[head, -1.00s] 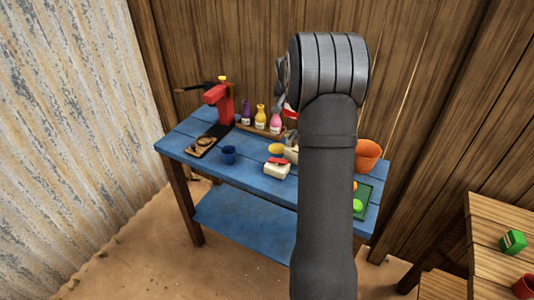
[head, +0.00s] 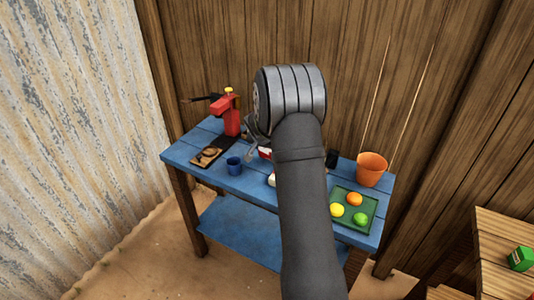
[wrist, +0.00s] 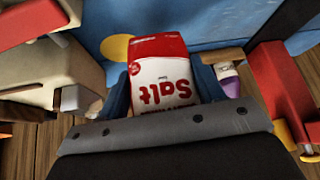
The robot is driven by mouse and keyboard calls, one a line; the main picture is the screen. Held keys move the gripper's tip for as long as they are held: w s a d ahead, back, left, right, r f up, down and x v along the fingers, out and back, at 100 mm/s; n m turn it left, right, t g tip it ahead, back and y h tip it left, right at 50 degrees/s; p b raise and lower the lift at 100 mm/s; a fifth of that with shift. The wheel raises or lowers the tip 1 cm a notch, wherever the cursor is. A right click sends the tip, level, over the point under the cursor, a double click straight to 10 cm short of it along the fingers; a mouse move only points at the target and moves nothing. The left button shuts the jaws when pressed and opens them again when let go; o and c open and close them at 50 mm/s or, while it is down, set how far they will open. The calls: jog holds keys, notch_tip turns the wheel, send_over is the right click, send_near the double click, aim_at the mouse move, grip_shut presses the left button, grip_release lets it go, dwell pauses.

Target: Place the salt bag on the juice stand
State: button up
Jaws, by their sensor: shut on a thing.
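The salt bag (wrist: 165,75), white with a red top band and red "Salt" lettering upside down, is between the two dark finger pads of my gripper (wrist: 162,88) in the wrist view. In the head view a red and white patch of it (head: 265,153) shows beside my grey gripper finger (head: 251,150), partly hidden by my arm. The red press-like stand (head: 231,119), which seems to be the juice stand, is at the back left of the blue table. It also shows red at the right of the wrist view (wrist: 283,85). My gripper is to the right of it.
A green tray (head: 347,214) with fruit and an orange bucket (head: 371,170) are at the right. A purple bottle (wrist: 228,78) lies close to the bag in the wrist view.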

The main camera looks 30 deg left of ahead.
jog(key=shift+f, duration=1.25)
jog(key=shift+f, duration=0.1)
jog(key=o, duration=1.2)
jog(key=shift+o, duration=0.2)
jog(key=shift+s+r, duration=0.15)
jog(key=shift+r, duration=0.3)
jog(key=v, duration=1.1)
jog(key=shift+s+d, duration=0.1)
